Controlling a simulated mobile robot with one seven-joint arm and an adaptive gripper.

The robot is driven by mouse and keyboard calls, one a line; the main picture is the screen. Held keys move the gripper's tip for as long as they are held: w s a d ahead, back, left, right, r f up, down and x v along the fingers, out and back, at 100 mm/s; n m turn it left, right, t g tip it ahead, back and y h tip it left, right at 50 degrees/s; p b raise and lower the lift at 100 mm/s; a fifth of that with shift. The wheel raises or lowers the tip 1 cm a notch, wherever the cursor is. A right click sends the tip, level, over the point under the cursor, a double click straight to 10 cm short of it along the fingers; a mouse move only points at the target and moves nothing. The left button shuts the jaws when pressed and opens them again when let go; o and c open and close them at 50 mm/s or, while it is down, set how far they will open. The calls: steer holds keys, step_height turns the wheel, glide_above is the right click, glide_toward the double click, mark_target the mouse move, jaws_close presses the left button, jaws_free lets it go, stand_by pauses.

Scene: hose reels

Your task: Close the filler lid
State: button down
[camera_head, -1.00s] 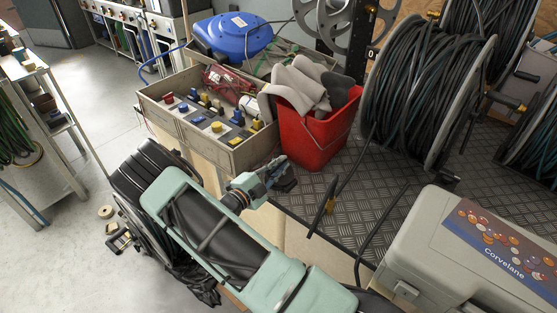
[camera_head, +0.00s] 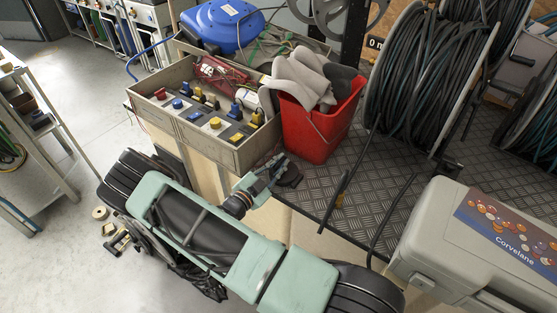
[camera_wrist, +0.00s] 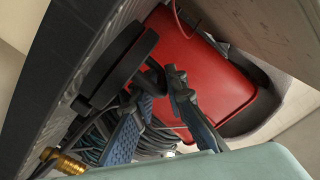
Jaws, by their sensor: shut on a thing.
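A black round part that looks like the filler lid (camera_wrist: 122,62) shows in the wrist view as a thick disc, seen at a slant. A smaller black piece joins it on the side of my fingers. In the head view a dark shape (camera_head: 290,175) at my fingertips, in front of the red bucket, seems to be the same part. My gripper (camera_wrist: 158,98) is shut on the black part's near piece, with one blue-padded finger on the left and a dark finger on the right. In the head view my gripper (camera_head: 272,170) is small. The filler opening is not distinguishable.
The red bucket (camera_head: 309,139) with grey cloths stands just behind my gripper. A grey crate of coloured fittings (camera_head: 185,133) stands left of it. Loose hose ends (camera_head: 337,205) and a grey case (camera_head: 432,234) lie to the right. A large hose reel (camera_head: 430,80) stands behind.

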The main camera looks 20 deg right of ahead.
steer(key=shift+w+a+r, duration=0.2)
steer(key=shift+w+a, duration=0.05)
steer(key=shift+w, duration=0.15)
steer(key=c, duration=2.1)
jaws_free()
steer(key=shift+o, duration=0.3)
steer(key=shift+f, duration=0.15)
steer(key=shift+s+f, duration=0.1)
steer(key=shift+s, duration=0.1)
steer(key=v, duration=1.1)
steer(key=shift+s+a, duration=0.3)
